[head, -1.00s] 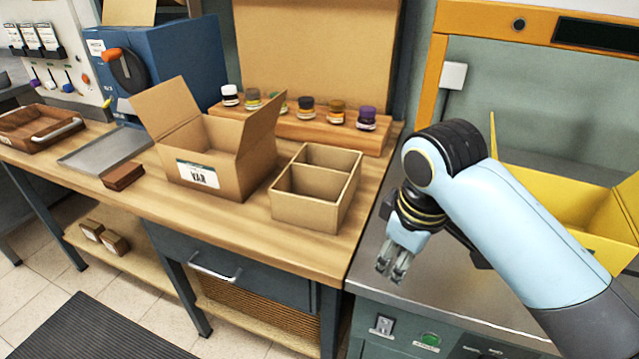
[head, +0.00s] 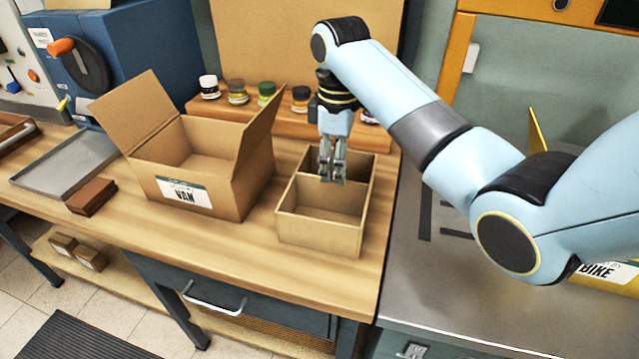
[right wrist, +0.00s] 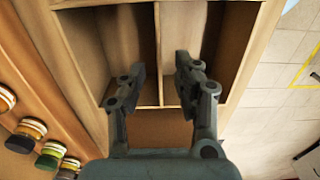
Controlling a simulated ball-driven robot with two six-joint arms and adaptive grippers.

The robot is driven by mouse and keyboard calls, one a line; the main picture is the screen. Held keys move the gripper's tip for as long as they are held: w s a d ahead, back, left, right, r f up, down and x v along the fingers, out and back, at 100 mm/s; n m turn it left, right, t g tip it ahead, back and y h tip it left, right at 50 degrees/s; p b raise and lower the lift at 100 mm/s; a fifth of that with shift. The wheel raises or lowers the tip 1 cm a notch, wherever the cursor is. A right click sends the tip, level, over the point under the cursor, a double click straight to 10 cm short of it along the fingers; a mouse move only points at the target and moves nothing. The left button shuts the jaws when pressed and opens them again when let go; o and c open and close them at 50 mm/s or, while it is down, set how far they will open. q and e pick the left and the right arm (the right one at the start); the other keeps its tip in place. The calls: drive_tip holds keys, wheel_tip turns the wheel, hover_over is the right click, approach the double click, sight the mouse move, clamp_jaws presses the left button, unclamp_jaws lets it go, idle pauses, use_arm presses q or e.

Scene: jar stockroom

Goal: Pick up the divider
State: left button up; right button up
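The divider (head: 308,190) is the thin cardboard wall across the middle of an open two-compartment cardboard box (head: 318,235) on the wooden bench. My right gripper (head: 333,180) points down over it in the head view. In the right wrist view the divider (right wrist: 158,40) runs between the two fingers of this gripper (right wrist: 160,68), which are apart with a gap on each side. The gripper is open and empty. I cannot tell how far the fingertips reach below the divider's top edge. My left gripper is in neither view.
An open flapped carton (head: 205,160) labelled VAN stands left of the box. A wooden step (head: 285,127) with several small jars runs behind both. A brown block (head: 91,197) and a grey tray (head: 60,165) lie further left. The metal counter is at right.

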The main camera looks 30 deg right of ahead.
hover_over(330, 211)
drive_tip(key=f, duration=0.4)
drive_tip(key=shift+s+d+f, duration=0.2)
drive_tip(key=shift+s+f, duration=0.1)
drive_tip(key=shift+s, duration=0.1)
drive_tip(key=shift+w+f, duration=0.15)
drive_tip(key=shift+f, duration=0.2)
drive_tip(key=f, duration=0.3)
drive_tip(key=f+b, duration=0.1)
drive_tip(key=shift+w+a+f, duration=0.1)
drive_tip(key=shift+w+f, duration=0.15)
drive_tip(key=shift+w, duration=0.05)
drive_tip(key=shift+c, duration=0.3)
drive_tip(key=c, duration=0.4)
clamp_jaws()
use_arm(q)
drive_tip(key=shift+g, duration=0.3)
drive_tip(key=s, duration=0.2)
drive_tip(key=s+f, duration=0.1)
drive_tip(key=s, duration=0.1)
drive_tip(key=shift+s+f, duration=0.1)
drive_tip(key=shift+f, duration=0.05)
